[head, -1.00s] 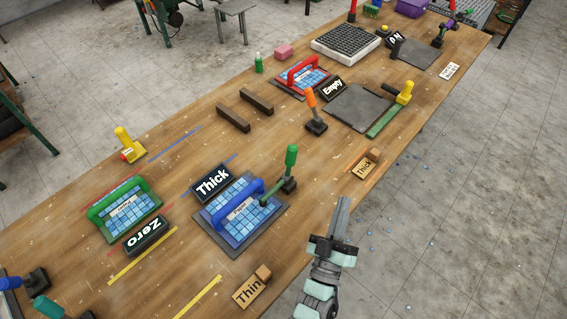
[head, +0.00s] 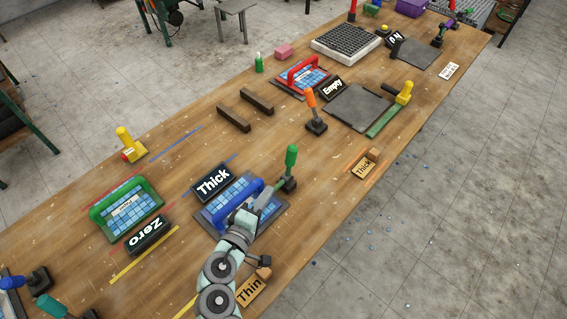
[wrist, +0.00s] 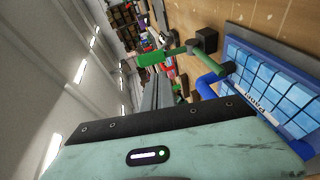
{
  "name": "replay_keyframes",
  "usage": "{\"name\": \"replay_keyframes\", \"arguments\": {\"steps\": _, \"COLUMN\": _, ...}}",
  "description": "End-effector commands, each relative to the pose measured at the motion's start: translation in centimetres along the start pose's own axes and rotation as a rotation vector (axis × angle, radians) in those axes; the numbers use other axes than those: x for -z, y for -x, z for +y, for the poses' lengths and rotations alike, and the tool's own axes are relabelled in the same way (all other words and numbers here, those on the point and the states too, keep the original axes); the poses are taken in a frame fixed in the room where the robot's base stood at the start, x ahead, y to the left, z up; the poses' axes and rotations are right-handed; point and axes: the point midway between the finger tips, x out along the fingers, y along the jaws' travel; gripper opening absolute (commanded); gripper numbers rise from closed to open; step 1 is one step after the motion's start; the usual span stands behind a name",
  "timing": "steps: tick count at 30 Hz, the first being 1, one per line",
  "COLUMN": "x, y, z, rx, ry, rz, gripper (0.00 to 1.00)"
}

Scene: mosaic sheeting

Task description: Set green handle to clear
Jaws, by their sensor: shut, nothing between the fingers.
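A lever with an upright green handle (head: 291,156) stands on a dark base (head: 289,185) at the right corner of a blue-handled tile board. In the wrist view, the green handle (wrist: 151,59) lies just beyond my fingertips. I cannot tell whether they touch it. My gripper (head: 270,193) is shut and empty, above the blue-handled board and low beside the lever base. Its fingers also show in the wrist view (wrist: 150,84). A second green handle (head: 118,195) belongs to a tile board at the left. No label reading "clear" is legible.
The blue handle (head: 243,196) arches close to my gripper. "Thick" (head: 213,183) and "Zero" (head: 147,235) blocks stand around the boards, with a "Thin" tag (head: 252,290) near my arm. An orange lever (head: 312,106) stands farther back. The table between the boards and dark bars (head: 234,118) is mostly clear.

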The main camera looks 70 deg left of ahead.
Motion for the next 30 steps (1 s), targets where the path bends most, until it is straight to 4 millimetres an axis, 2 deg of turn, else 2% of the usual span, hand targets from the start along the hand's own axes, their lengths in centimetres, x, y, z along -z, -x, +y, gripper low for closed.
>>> {"name": "replay_keyframes", "arguments": {"steps": 1, "x": 0.6, "y": 0.9, "z": 0.5, "rx": -0.007, "ry": 0.015, "rz": -0.005, "gripper": 0.00}}
{"name": "replay_keyframes", "arguments": {"steps": 6, "x": 0.9, "y": 2.5, "z": 1.4, "rx": -0.021, "ry": 0.041, "rz": -0.045, "gripper": 0.00}}
{"name": "replay_keyframes", "arguments": {"steps": 12, "x": 0.9, "y": 3.1, "z": 1.8, "rx": -0.027, "ry": 0.047, "rz": -0.057, "gripper": 0.00}}
{"name": "replay_keyframes", "arguments": {"steps": 23, "x": 0.8, "y": 2.7, "z": 1.7, "rx": -0.027, "ry": 0.045, "rz": -0.060, "gripper": 0.00}}
{"name": "replay_keyframes", "arguments": {"steps": 30, "x": 0.4, "y": 0.1, "z": 1.5, "rx": -0.030, "ry": 0.042, "rz": -0.066, "gripper": 0.00}}
